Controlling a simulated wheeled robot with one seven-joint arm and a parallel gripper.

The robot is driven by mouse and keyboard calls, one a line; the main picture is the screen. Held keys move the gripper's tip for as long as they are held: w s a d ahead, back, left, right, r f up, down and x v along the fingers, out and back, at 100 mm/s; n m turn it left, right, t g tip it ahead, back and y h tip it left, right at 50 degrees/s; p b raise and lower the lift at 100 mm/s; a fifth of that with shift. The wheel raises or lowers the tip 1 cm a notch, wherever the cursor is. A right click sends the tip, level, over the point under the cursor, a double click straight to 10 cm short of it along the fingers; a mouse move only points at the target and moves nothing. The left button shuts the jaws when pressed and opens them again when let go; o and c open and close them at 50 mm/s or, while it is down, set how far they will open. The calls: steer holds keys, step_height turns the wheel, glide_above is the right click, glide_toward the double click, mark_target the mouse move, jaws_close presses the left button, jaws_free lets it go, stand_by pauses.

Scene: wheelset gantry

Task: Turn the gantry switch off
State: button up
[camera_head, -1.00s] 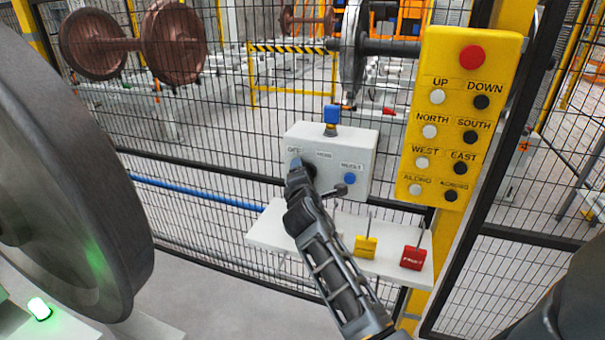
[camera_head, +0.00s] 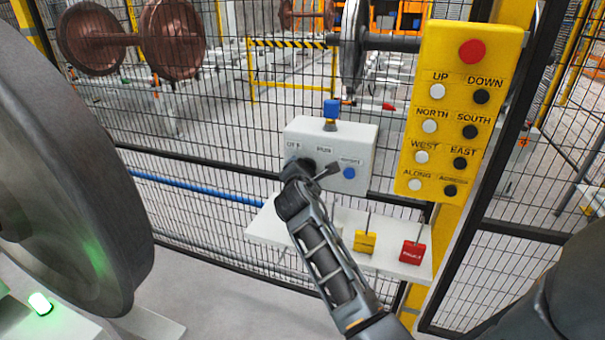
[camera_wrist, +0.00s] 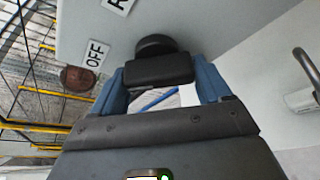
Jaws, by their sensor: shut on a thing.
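The gantry switch is a dark round knob (camera_wrist: 155,44) on a pale grey control box (camera_head: 362,140) fixed at the mesh fence. In the head view my gripper (camera_head: 297,168) is at the lower left of the box face and mostly covers the knob. In the wrist view my gripper (camera_wrist: 158,72) is shut on the knob, with a blue finger on each side. An OFF label (camera_wrist: 95,54) is left of the knob, and part of another label shows above it. I cannot tell which label the knob points to.
A blue button (camera_head: 349,173) is right of the knob, and a blue-topped part (camera_head: 331,110) stands on the box. A yellow push-button panel (camera_head: 440,145) is to the right. A shelf (camera_head: 262,228) below carries a yellow tag (camera_head: 365,241) and a red tag (camera_head: 413,252).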

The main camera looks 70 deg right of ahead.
steer(key=shift+f, duration=0.1)
steer(key=o, duration=1)
steer(key=shift+c, duration=0.2)
steer(key=shift+a, duration=0.1)
steer(key=b+v, duration=0.1)
steer(key=v, duration=0.6)
steer(key=shift+a, duration=0.3)
